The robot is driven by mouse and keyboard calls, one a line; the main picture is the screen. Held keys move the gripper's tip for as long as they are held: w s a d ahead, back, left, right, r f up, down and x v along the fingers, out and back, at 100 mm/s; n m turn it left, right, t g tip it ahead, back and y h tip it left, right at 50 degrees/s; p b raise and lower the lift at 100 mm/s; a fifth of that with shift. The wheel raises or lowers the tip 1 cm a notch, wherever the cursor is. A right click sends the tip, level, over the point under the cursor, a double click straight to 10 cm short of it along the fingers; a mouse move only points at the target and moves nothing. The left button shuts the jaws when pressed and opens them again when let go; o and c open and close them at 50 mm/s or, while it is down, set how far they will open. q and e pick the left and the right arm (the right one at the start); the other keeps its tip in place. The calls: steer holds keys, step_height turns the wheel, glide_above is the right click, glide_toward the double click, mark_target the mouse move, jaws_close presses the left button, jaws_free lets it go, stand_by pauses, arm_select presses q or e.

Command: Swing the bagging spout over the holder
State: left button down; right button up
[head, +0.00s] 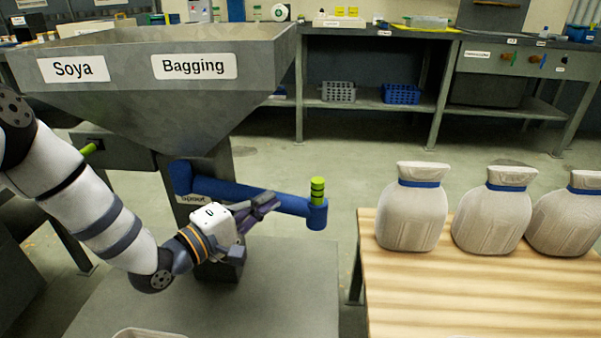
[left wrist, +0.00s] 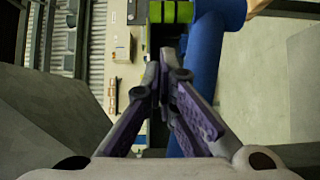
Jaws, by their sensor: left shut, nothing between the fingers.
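The bagging spout (head: 250,196) is a blue arm below the grey hopper, with a label "spout" near its left end. It points right and ends in a blue collar with an upright green, black-banded handle (head: 317,190). My left gripper (head: 270,203) is shut and empty, in front of the spout and left of the handle. In the left wrist view, the closed purple fingers (left wrist: 163,78) are in front of the blue spout (left wrist: 206,62), and the green handle (left wrist: 172,12) is at the top. I cannot make out a holder for certain. My right gripper is not in view.
The hopper (head: 140,90) reads "Soya" and "Bagging". A wooden table (head: 470,290) at the right carries three tied sacks (head: 411,215). A pale rim (head: 148,333) shows at the bottom edge. Workbenches with blue and grey baskets stand behind. Floor is clear between.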

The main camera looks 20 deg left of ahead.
arm_select(q)
steer(key=b+x, duration=0.1)
steer(key=x, duration=0.8)
steer(key=shift+w+d+b, duration=0.2)
steer(key=shift+d+b, duration=0.1)
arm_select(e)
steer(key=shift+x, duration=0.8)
